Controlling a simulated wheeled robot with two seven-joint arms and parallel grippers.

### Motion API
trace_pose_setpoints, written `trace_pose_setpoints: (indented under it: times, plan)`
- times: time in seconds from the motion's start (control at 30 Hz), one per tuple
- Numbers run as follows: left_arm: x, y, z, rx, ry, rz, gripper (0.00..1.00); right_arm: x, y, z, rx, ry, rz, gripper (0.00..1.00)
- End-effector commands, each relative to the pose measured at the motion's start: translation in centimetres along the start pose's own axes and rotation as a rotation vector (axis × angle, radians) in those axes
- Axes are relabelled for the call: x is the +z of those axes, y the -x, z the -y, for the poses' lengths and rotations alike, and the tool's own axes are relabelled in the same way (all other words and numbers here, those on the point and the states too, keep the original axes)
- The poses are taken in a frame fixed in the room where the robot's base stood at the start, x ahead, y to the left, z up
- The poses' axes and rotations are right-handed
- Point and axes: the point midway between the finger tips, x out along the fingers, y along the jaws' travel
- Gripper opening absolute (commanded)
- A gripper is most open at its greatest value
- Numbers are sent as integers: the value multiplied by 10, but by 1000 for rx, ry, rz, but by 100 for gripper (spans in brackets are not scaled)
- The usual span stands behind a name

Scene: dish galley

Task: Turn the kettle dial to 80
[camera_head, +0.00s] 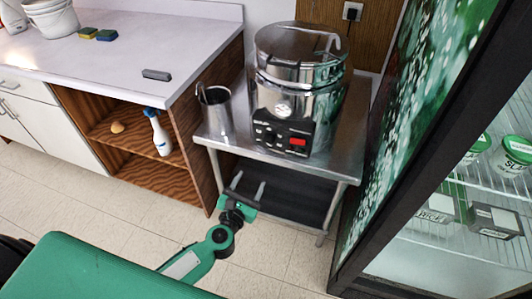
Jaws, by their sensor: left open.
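A shiny steel kettle (280,85) with a lid stands on a steel table. Its black control panel (283,138) faces me, with small dials (264,136) on the left and a red display or switch (298,142) on the right. The dial marks are too small to read. My left gripper (248,184) is open and empty, with its two fingers pointing up toward the table's front. It is in front of and below the panel, apart from the kettle. My right gripper is not in view.
A steel pot (215,112) stands left of the kettle on the steel table (330,165). A glass-fronted fridge (400,130) closes off the right. The floor (120,215) ahead is clear.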

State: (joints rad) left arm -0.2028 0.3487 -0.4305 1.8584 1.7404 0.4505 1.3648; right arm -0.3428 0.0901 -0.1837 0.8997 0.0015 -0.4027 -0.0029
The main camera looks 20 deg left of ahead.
Motion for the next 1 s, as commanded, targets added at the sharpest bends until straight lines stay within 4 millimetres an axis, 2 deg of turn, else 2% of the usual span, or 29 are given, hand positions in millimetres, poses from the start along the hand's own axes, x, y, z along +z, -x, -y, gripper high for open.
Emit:
trace_pose_setpoints:
  times: [0.03, 0.13, 0.37, 1.0]
  plan:
    - [9, 1, -1, 6, 90, 12, 57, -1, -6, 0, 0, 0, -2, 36]
    - [24, 2, -2, 11, 216, 18, 57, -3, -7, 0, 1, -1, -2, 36]
    - [33, -10, -3, 12, 281, 21, 57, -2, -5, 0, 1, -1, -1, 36]
    - [34, -114, -5, 13, 274, 20, 57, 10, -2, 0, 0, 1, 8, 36]
